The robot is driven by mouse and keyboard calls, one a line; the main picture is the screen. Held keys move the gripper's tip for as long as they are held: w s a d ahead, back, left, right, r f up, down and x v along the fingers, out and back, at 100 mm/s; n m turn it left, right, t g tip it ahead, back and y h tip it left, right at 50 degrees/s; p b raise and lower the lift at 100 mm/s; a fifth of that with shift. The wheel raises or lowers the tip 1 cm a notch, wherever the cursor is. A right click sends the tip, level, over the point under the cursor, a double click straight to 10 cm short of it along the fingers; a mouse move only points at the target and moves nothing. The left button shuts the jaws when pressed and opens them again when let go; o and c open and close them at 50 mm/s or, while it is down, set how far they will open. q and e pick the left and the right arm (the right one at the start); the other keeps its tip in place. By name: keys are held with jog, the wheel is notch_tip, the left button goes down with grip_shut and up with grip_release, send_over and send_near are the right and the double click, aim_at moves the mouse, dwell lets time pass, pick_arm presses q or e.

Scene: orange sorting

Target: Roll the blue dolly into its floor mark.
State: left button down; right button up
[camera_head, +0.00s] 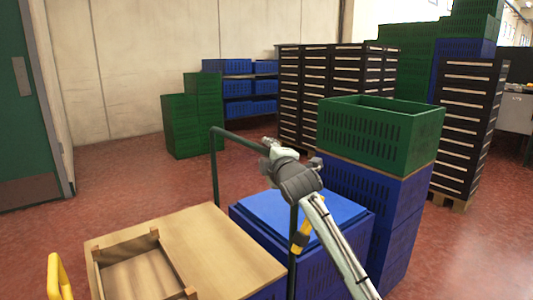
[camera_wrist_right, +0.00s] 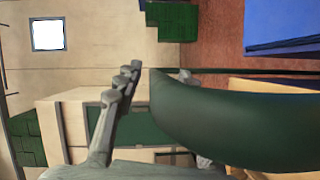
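My right gripper (camera_head: 275,150) is at the handle's top bar. In the right wrist view the thick green bar (camera_wrist_right: 235,118) fills the right side, close to the grey gripper fingers (camera_wrist_right: 150,82). The bar hides part of the gripper, so its closing is unclear. My left gripper is not in view. No floor mark is visible.
A wooden box top with an open tray (camera_head: 210,245) stands at front left, beside a yellow loop (camera_head: 58,278). Blue crates under a green crate (camera_head: 365,135) stand close on the right. Black drawer stacks (camera_head: 330,85) and green crates (camera_head: 190,120) stand behind. Red floor (camera_head: 125,195) is open at left.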

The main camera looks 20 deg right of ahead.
jog(key=shift+w, duration=0.1)
grip_shut()
dwell(0.3)
jog(key=shift+a, duration=0.15)
